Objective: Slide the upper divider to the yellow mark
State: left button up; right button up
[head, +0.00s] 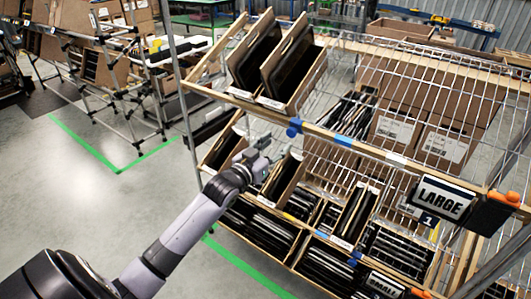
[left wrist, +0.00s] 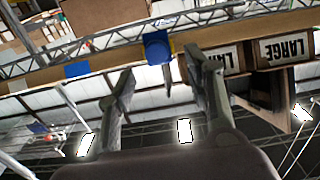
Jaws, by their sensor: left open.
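A blue divider knob (head: 293,128) sits on the front wooden rail of the upper shelf (head: 318,133). My left gripper (head: 262,148) is in front of the rail, a little below and left of the knob. In the left wrist view the knob (left wrist: 157,48) shows beyond and between the open fingers (left wrist: 155,72), apart from them as far as I can tell. A blue tape mark (head: 343,140) and a white mark (head: 396,158) lie on the rail right of the knob. I cannot make out a yellow mark on this upper rail. My right gripper is not in view.
Tilted cartons (head: 295,65) stand on the upper shelf, left of the knob. Filled cartons (head: 262,228) line the lower shelf below my gripper. A LARGE sign (head: 443,199) hangs at the right. Wire grid and a metal post surround the shelf. Open floor (head: 90,215) lies left.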

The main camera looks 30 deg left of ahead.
pick_arm(q)
jog(key=s, duration=0.5)
jog(key=shift+s+a, duration=0.1)
jog(key=shift+s, duration=0.05)
jog(key=s+a+f+n+g+y, duration=0.1)
jog(key=s+f+g, duration=0.1)
jog(key=f, duration=1)
jog(key=s+a+f+g+y, duration=0.1)
jog(key=f+g, duration=0.2)
jog(key=f, duration=0.9)
jog(key=s+d+f+g, duration=0.1)
jog(key=s+f+g, duration=0.1)
jog(key=s+f, duration=0.45)
jog(key=s+d+f+g, duration=0.2)
jog(key=s+f, duration=0.1)
jog(key=f, duration=0.7)
jog(key=s+d+f+m+g, duration=0.1)
jog(key=s+d+f+g, duration=0.1)
jog(key=s+f, duration=0.5)
jog(key=s+d+f+m+g+h, duration=0.1)
jog(key=s+d+f+g, duration=0.2)
jog(key=s, duration=1.4)
jog(key=s+d+f+m+g, duration=0.1)
jog(key=s+d+f+g, duration=0.2)
jog(key=s+d+f, duration=0.3)
jog(key=s+f, duration=0.5)
jog(key=s, duration=0.1)
jog(key=shift+s+d+f, duration=0.15)
jog(key=shift+s+f, duration=0.05)
jog(key=shift+f, duration=0.05)
